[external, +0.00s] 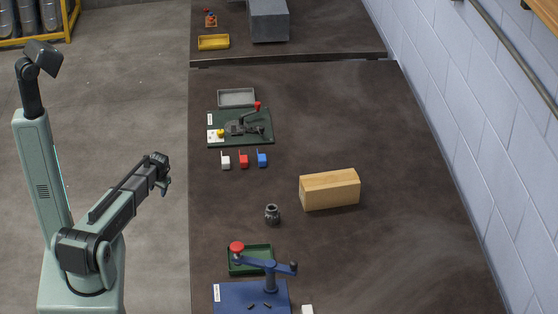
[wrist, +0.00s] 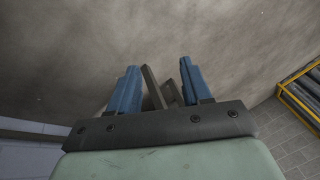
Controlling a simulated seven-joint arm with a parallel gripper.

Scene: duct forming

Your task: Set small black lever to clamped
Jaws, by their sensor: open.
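A dark green plate (external: 256,141) on the table carries a black clamp fixture (external: 241,127) with a red-tipped lever (external: 258,107) standing up. A small black part, possibly the small black lever, lies low at the fixture's right side (external: 262,128); its exact setting is too small to tell. My gripper (external: 164,187) hangs over the floor left of the table, well apart from the plate.
White, red and blue blocks (external: 243,161) lie in front of the plate, and a grey tray (external: 236,97) behind it. A wooden block (external: 330,189), a dark knurled part (external: 272,214) and a blue press (external: 269,270) stand nearer. The table's right side is clear.

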